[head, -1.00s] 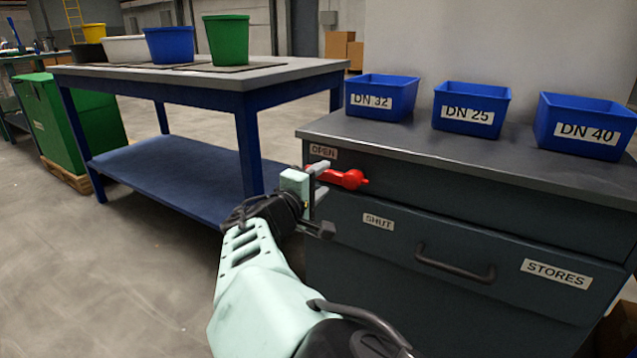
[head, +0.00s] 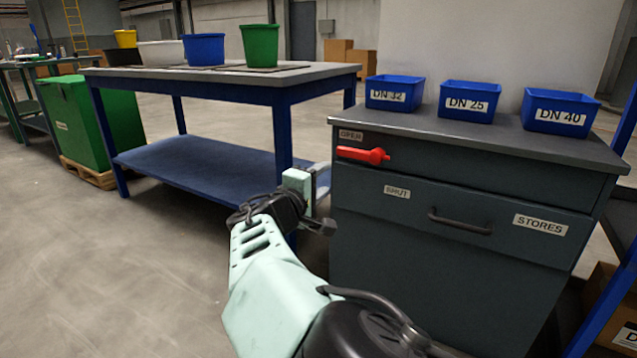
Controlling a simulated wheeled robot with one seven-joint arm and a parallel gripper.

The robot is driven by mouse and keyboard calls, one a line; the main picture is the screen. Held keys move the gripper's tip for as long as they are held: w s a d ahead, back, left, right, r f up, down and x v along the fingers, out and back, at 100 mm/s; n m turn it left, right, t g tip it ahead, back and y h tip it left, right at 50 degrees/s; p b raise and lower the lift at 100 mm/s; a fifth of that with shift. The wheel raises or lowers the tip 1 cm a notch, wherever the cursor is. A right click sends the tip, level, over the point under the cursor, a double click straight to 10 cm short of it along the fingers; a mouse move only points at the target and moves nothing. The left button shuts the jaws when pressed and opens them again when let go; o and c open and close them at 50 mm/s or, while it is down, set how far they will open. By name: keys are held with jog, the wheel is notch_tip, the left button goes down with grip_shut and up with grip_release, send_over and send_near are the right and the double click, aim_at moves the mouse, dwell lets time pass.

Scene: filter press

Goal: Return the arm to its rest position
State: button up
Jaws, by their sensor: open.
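My gripper (head: 326,204) is at the end of my pale green arm, in the middle of the head view. It is open and nothing shows between its fingers. It is in front of the left edge of the dark grey cabinet (head: 440,270), apart from the red lever handle (head: 363,155). The red handle lies about level on the cabinet front, just below the OPEN label (head: 350,135). The SHUT label (head: 397,192) is lower, to the right of the gripper.
Blue bins (head: 395,94) marked DN 32, DN 25 and DN 40 stand on the cabinet. A blue-framed table (head: 215,80) with several buckets is at left, a green crate (head: 85,115) beyond. Boxes and a blue post (head: 600,305) are at right. Floor is clear at left.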

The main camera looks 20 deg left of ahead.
dwell(0.3)
jog(key=w+d+f+m+g+h+p, duration=0.1)
jog(key=d+f+m+g+h, duration=0.3)
jog(key=d, duration=0.8)
jog(key=w+d+m+g+y+p, duration=0.15)
jog(key=d+g, duration=0.45)
jog(key=d, duration=0.6)
jog(key=s+d+r+m+g+y+p, duration=0.1)
jog(key=s+d+r+g+y, duration=0.3)
jog(key=s, duration=0.8)
jog(key=s+d+m+g+p, duration=0.1)
jog(key=s+d, duration=0.5)
jog(key=s, duration=0.7)
jog(key=s+d+r+m+g+y+p, duration=0.1)
jog(key=s+d+r+g, duration=0.3)
jog(key=s, duration=0.8)
notch_tip(320, 180, up, 36)
jog(key=d+t+p, duration=0.1)
jog(key=p, duration=3.7)
jog(key=shift+s+d, duration=0.15)
